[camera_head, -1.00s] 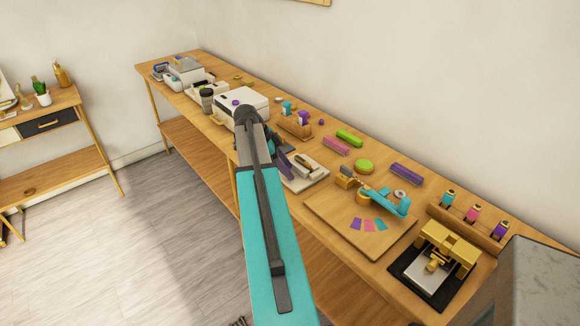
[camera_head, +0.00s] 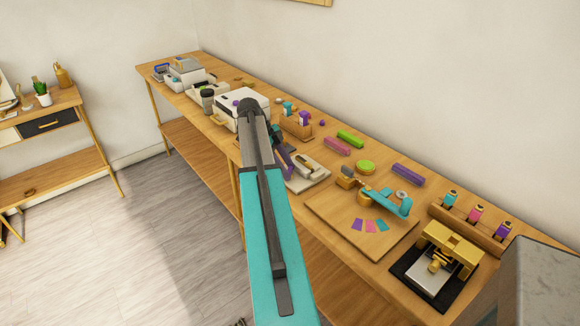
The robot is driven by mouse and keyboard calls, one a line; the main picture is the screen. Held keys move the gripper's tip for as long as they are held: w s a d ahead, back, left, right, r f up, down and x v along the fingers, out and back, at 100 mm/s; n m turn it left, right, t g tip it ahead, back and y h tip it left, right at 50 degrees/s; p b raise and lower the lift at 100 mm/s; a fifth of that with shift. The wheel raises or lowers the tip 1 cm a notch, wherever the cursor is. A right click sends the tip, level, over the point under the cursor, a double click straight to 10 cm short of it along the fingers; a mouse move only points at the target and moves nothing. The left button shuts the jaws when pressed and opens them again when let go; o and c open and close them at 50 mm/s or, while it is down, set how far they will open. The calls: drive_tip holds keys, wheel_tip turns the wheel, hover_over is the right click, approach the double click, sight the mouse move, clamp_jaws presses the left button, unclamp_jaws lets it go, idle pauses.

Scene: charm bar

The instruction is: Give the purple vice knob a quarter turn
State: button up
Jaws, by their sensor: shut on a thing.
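A small vice (camera_head: 308,166) with metal and gold parts sits on a pale base plate near the front edge of the bench, at picture centre. My arm reaches over the bench from below, and my gripper (camera_head: 284,160) is at the vice's left side. The gripper is shut at the knob end of the vice.
A wooden board (camera_head: 330,221) with a teal tool stands right of the vice, and a gold press (camera_head: 450,252) beyond it. A white machine (camera_head: 229,103) and a dark-lidded cup (camera_head: 207,98) stand left.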

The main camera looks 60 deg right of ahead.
drive_tip(key=shift+s+d+f+m+y+b, duration=0.1)
drive_tip(key=shift+s+m+y+b, duration=0.15)
drive_tip(key=shift+m, duration=0.3)
drive_tip(key=shift+s+d+m+y+b, duration=0.1)
drive_tip(key=shift+m+y, duration=0.25)
drive_tip(key=shift+m, duration=0.2)
drive_tip(key=shift+m+g+y, duration=0.3)
drive_tip(key=shift+m, duration=0.6)
drive_tip(key=shift+d+r+m+y, duration=0.1)
drive_tip(key=shift+r+m+y, duration=0.1)
drive_tip(key=shift+m+y, duration=0.35)
drive_tip(key=shift+r+m+p, duration=0.15)
drive_tip(key=shift+m+p, duration=0.2)
drive_tip(key=shift+p, duration=0.65)
drive_tip(key=o, duration=1)
drive_tip(key=shift+f, duration=0.2)
